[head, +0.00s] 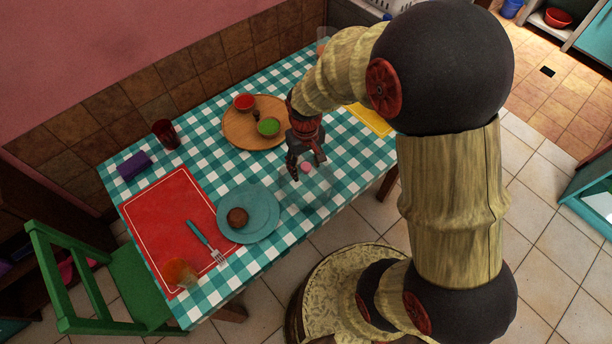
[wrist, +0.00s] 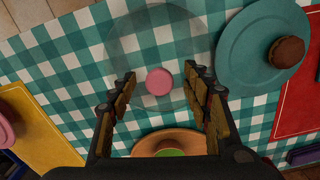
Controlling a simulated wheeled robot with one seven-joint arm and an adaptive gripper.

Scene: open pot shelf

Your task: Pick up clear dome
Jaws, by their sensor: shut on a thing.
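The clear dome (head: 307,190) is a see-through cover with a pink knob on top, near the front edge of the checked table, right of the blue plate. It also shows in the wrist view (wrist: 135,42) as a faint round outline, its pink knob near the fingers. My gripper (head: 307,167) points down over the dome, its fingers on either side of the knob. In the wrist view the gripper (wrist: 162,92) is shut on the dome, though the exact contact is hard to see. Whether the dome touches the cloth is hard to tell.
A blue plate (head: 262,229) with a brown bun (head: 238,217) lies left of the dome. A fork (head: 206,241) rests on the red mat (head: 160,215). Behind are a round wooden board (head: 236,133) with red and green bowls, a dark red cup (head: 165,134) and a purple block (head: 134,166).

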